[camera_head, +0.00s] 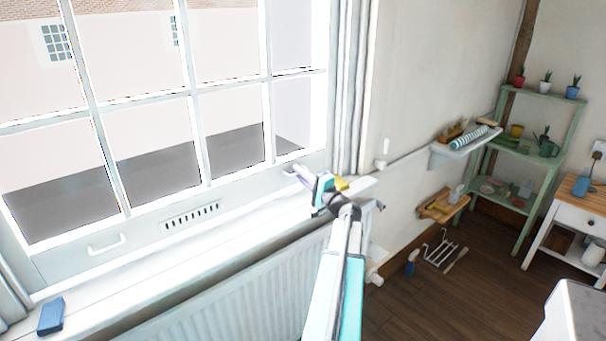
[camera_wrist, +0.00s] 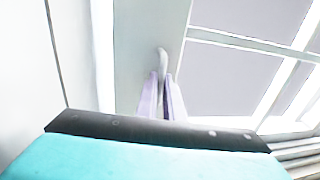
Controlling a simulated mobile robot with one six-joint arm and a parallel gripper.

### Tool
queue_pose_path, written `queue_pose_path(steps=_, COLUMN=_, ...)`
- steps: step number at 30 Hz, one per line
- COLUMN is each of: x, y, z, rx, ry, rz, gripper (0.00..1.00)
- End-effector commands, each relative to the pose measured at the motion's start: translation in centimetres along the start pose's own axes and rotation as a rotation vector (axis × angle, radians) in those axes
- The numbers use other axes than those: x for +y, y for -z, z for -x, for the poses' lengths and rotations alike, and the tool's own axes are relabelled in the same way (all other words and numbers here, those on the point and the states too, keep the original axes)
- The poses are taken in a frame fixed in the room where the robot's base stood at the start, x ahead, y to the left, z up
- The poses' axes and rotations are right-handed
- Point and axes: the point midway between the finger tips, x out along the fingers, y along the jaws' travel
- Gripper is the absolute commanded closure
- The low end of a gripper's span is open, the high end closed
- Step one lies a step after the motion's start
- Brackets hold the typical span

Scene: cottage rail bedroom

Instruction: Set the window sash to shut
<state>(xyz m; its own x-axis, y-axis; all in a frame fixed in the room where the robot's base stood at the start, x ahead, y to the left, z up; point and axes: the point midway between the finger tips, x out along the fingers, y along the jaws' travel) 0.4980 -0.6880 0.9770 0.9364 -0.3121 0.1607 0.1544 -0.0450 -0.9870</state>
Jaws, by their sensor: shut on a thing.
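The window sash (camera_head: 148,229) is a white multi-pane frame in the head view, with a vent slot and a pale handle (camera_head: 107,245) on its bottom rail. My gripper (camera_head: 294,171) is at the right end of this rail. In the wrist view, my gripper (camera_wrist: 161,85) has its pale purple fingers closed on a second small white handle (camera_wrist: 162,56), which stands out from the sash rail (camera_wrist: 145,30). The head view does not show this grip clearly. I cannot tell whether a gap lies under the sash.
The white sill (camera_head: 180,252) runs below the sash, with a blue object (camera_head: 51,316) at its left end. A radiator (camera_head: 235,290) is under the sill. A curtain (camera_head: 355,90) hangs right of the window. Shelves (camera_head: 465,140) are further right.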

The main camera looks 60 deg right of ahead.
Motion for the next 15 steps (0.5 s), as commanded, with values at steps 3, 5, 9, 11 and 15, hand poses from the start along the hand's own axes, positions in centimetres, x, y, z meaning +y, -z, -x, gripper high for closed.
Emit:
queue_pose_path(steps=3, x=0.26, y=-0.08, z=0.09, rx=-0.001, ry=-0.005, rz=0.001, gripper=1.00)
queue_pose_path(steps=5, x=0.25, y=-0.08, z=0.09, rx=-0.001, ry=-0.005, rz=0.001, gripper=1.00)
queue_pose_path(steps=9, x=0.23, y=-0.08, z=0.09, rx=-0.001, ry=-0.005, rz=0.001, gripper=0.86)
queue_pose_path(steps=11, x=0.19, y=-0.07, z=0.08, rx=-0.001, ry=-0.004, rz=0.001, gripper=0.85)
queue_pose_path(steps=15, x=0.10, y=-0.05, z=0.05, rx=-0.001, ry=-0.002, rz=0.001, gripper=0.85)
